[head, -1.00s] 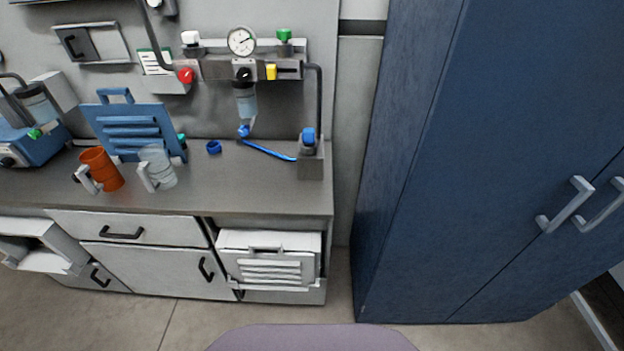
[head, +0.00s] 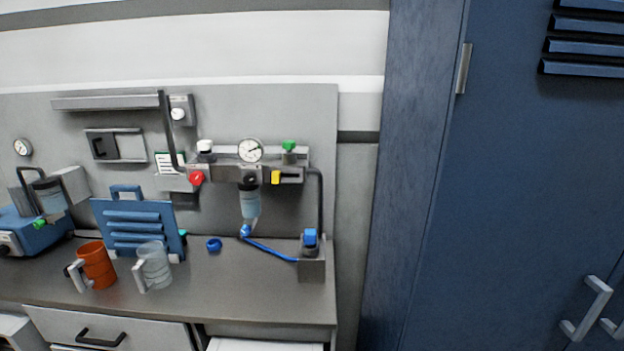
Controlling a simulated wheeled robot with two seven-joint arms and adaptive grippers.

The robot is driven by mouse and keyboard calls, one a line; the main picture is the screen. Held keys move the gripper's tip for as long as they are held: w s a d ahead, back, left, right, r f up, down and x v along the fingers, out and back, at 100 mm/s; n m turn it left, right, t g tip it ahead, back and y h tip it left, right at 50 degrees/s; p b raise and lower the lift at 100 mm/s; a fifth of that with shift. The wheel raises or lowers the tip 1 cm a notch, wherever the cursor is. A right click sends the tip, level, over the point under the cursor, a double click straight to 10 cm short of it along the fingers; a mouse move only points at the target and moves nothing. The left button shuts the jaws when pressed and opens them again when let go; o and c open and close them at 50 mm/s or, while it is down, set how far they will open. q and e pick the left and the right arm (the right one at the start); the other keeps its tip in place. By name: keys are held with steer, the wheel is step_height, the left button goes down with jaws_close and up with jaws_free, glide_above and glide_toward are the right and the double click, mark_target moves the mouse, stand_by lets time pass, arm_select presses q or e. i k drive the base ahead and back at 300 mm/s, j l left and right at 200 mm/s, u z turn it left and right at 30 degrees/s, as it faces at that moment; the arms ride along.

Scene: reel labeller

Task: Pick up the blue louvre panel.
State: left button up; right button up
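The blue louvre panel (head: 138,226) stands on the grey workbench at the left in the head view. It leans back slightly, with a loop handle on its top edge and several horizontal slats. An orange mug and a clear mug stand in front of its lower part and hide some of it. Neither of my grippers is in view.
The orange mug (head: 96,264) and clear mug (head: 153,266) stand before the panel. A blue machine (head: 37,229) is to its left, a blue ring (head: 213,244) to its right. The workbench (head: 230,290) has bare room in front. A tall blue cabinet (head: 500,200) stands right.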

mark_target(124, 225)
steer(key=u, duration=1.25)
